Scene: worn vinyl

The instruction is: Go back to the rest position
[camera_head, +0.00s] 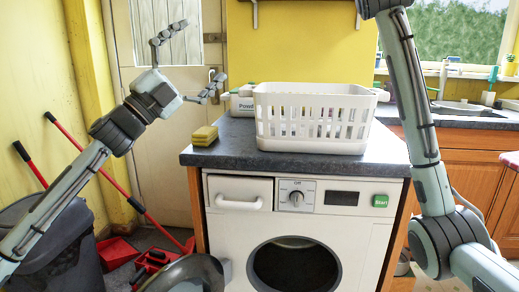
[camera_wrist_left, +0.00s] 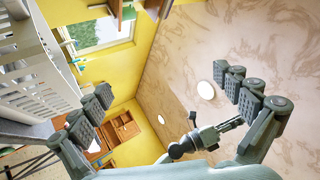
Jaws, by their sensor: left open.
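My left gripper (camera_head: 203,50) is raised on the left in the head view, its two fingers spread wide and nothing between them. It is in front of the pale door, above and left of the counter. In the left wrist view its fingers (camera_wrist_left: 170,95) stand far apart at both sides, with only room behind them. My right arm rises on the right in the head view and its end leaves the top edge.
A white basket (camera_head: 312,140) stands on the dark counter (camera_head: 230,155) above a washing machine (camera_head: 292,230). A yellow sponge stack (camera_head: 204,136) and a white package (camera_head: 242,103) are beside it. A dark bin (camera_head: 60,235) and red-handled tools stand at left. A sink (camera_head: 460,107) is at right.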

